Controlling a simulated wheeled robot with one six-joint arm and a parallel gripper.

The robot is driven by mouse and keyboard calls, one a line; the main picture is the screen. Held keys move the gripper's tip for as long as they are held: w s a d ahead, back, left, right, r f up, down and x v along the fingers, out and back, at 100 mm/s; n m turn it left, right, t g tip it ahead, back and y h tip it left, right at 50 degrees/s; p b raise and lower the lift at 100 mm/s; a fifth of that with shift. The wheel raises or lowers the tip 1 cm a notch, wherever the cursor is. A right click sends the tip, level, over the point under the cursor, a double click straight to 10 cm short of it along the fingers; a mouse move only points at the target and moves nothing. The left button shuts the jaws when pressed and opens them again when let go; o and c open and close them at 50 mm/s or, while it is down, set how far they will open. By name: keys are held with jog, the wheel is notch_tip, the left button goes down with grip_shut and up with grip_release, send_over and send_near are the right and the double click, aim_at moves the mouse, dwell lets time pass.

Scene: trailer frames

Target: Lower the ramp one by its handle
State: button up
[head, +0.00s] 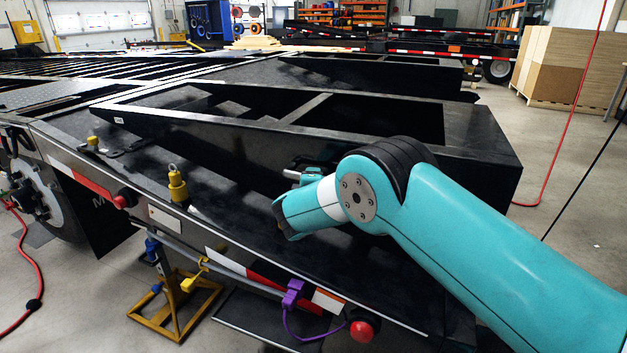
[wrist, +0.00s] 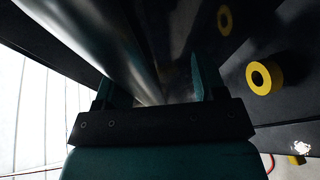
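A large black ramp (head: 485,158) with openings in its top lies along the trailer deck; I cannot tell for sure that it is ramp one. My gripper (head: 300,176) is beside the ramp's near side, partly hidden by my teal arm. In the wrist view my gripper (wrist: 155,88) has its two fingers apart. A dark grey round bar (wrist: 105,40), likely the handle, runs from the upper left down to the space between the fingers. A gap shows between the bar and the right finger. The handle cannot be made out in the head view.
A second black ramp (head: 355,74) lies behind. A yellow fitting (head: 177,184) stands on the deck edge, and a yellow ring (wrist: 264,77) shows at right in the wrist view. A yellow stand (head: 175,305) is below. Cardboard boxes (head: 550,65) stand at the back right. Floor right of the ramp is largely clear.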

jog(key=shift+s+a+f, duration=0.15)
jog(key=shift+s+f, duration=0.05)
jog(key=shift+f, duration=0.2)
jog(key=r+v, duration=0.1)
jog(key=v, duration=1.6)
jog(key=shift+r, duration=0.1)
